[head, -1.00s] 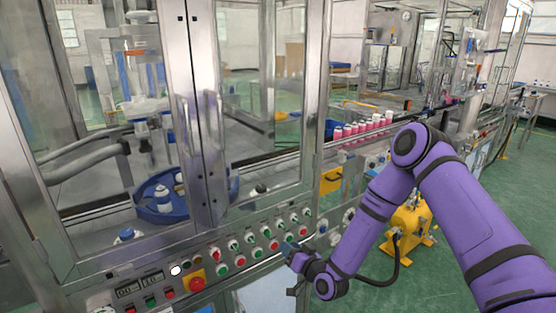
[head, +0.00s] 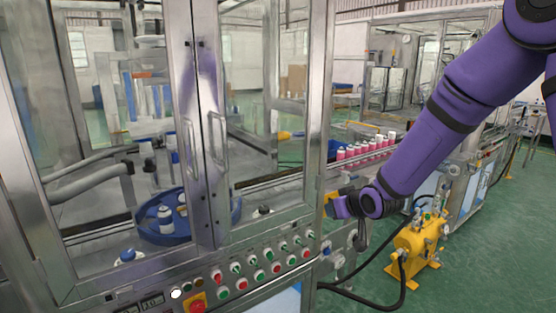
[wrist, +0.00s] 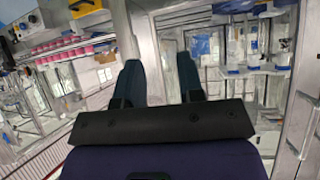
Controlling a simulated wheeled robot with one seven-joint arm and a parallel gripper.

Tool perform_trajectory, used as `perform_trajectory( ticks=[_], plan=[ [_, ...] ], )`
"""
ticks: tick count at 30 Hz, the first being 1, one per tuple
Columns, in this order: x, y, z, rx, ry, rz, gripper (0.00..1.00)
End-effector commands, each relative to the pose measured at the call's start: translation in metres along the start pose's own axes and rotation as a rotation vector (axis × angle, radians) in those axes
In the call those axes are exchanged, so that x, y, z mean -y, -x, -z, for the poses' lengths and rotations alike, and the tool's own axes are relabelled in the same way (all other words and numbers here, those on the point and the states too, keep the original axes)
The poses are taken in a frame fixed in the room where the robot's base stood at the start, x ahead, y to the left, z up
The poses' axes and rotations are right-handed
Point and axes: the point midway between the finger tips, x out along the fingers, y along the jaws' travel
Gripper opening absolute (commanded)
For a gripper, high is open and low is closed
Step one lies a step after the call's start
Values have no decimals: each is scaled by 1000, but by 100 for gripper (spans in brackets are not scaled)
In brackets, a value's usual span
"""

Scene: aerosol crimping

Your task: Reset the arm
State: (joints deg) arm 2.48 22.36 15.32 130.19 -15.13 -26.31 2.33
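My purple arm reaches in from the right in the head view. My gripper (head: 336,208) is in front of the machine's right corner post, above and right of the button panel (head: 262,268). In the wrist view my gripper (wrist: 159,66) shows two dark fingers set apart with nothing between them. The gripper is open and empty. Its fingertips are small and partly hidden by the wrist in the head view.
The glass-doored machine (head: 203,235) fills the left, with a blue round tray (head: 180,238) inside. Pink cans (head: 366,149) stand in a row on the conveyor behind my arm. A yellow pump (head: 418,241) with hoses stands on the green floor.

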Motion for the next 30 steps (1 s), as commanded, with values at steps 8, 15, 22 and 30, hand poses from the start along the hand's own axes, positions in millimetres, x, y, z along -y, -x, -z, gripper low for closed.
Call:
perform_trajectory(
  ticks=[8, 15, 22, 30],
  plan=[
    [-20, 89, 23, 113, 7, -125, 35],
    [-29, 169, 26, 208, -28, -214, 35],
    [-27, 247, 17, 291, -89, -275, 35],
    [-14, 335, -9, 377, -183, -309, 35]
  ],
)
